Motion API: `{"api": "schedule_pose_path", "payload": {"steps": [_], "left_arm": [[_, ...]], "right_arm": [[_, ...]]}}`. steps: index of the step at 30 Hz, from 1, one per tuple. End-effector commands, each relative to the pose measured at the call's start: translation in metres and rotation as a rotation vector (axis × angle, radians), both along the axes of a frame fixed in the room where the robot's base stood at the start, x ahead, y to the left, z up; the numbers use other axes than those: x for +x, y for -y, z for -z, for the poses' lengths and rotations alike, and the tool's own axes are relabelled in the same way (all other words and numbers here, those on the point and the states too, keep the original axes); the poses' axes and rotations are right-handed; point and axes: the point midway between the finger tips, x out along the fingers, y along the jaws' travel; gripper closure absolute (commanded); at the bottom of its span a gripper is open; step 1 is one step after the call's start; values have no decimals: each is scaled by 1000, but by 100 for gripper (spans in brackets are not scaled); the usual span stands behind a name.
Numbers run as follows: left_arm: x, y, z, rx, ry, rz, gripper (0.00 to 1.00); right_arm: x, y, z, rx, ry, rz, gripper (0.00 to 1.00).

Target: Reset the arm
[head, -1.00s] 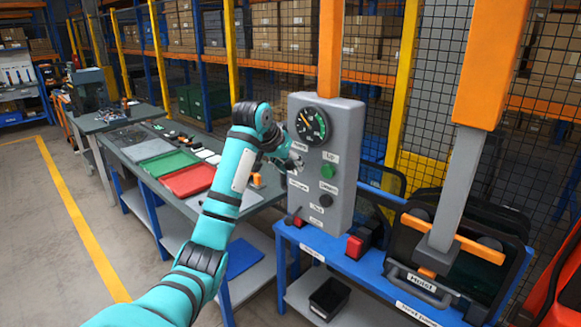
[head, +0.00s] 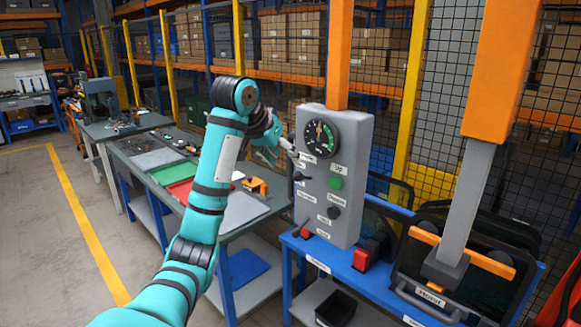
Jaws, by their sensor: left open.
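My left arm (head: 215,190) is teal with dark bands. It reaches up from the bottom left and bends at the top toward the grey control box. My left gripper (head: 291,150) is open at the upper left edge of the box; whether it touches the box is hard to tell. The grey control box (head: 350,225) carries a round gauge (head: 321,136), a green button (head: 335,183), a black knob (head: 333,213) and small labels. A dark lever (head: 299,176) shows at its left side. My right gripper is out of view.
The box stands on a blue bench (head: 340,266) with red-and-black parts and a black bin (head: 335,307) below. An orange and grey hoist piece (head: 470,190) hangs at right. A workbench (head: 240,215) with coloured trays stands behind my arm. Open floor (head: 45,240) lies at left.

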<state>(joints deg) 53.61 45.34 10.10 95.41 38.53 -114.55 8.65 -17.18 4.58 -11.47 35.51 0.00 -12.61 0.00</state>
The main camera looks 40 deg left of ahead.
Motion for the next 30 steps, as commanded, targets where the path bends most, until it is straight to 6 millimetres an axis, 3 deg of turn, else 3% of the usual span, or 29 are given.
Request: {"api": "schedule_pose_path", "payload": {"steps": [6, 23, 26, 29, 30], "left_arm": [[-9, 1, -11, 1, -2, -1, 53], [-9, 1, -10, 0, -3, 0, 53], [-6, 7, 2, 11, -19, 8, 53], [2, 25, 38, 45, -62, 37, 53], [5, 35, 60, 64, -86, 55, 53]], "right_arm": [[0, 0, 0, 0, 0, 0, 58], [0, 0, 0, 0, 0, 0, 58], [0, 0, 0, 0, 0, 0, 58], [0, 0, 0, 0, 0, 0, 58], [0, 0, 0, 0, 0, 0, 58]]}}
